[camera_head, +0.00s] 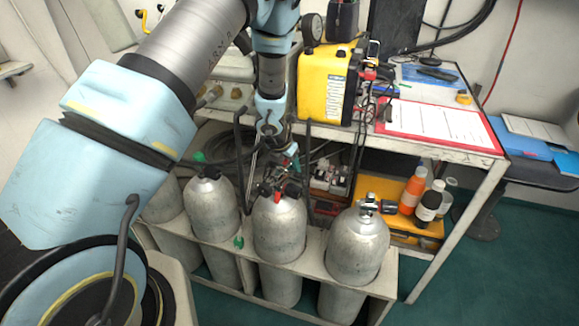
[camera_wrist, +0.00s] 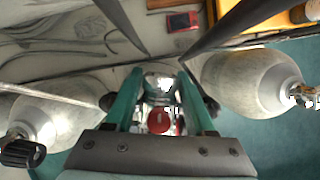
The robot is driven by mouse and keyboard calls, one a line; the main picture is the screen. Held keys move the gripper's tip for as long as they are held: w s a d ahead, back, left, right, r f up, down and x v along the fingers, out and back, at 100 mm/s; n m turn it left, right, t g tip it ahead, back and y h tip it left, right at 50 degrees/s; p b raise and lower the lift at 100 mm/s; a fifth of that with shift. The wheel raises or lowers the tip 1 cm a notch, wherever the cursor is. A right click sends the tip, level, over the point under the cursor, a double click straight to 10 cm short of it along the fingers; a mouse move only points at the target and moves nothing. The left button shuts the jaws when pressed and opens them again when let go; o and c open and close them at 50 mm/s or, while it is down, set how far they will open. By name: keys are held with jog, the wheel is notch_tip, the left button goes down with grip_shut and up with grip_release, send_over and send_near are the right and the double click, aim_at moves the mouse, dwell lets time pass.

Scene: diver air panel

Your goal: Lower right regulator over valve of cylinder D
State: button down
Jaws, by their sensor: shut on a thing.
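My gripper (camera_head: 273,128) points down above the third cylinder from the left (camera_head: 280,228). In the wrist view, the teal fingers of my gripper (camera_wrist: 160,100) are shut on a metallic regulator with a red round part (camera_wrist: 158,122) between them. In the head view, the held regulator is hard to tell from the fittings at that cylinder's top, so I cannot tell whether they touch. The far right cylinder (camera_head: 357,248) has a bare metal valve (camera_head: 368,205) on top. It seems to show at right in the wrist view (camera_wrist: 245,80). No cylinder letters are readable.
Several cylinders stand upright in a pale rack (camera_head: 310,262). Black hoses hang behind them. A bench at the back carries a yellow case (camera_head: 322,85) and a red-edged sheet (camera_head: 435,124). Bottles (camera_head: 413,190) stand on the lower shelf at right.

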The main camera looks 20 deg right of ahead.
jog(key=shift+f+b, duration=0.4)
jog(key=shift+c, duration=0.8)
grip_release()
jog(key=p+v, duration=0.1)
jog(key=v, duration=1)
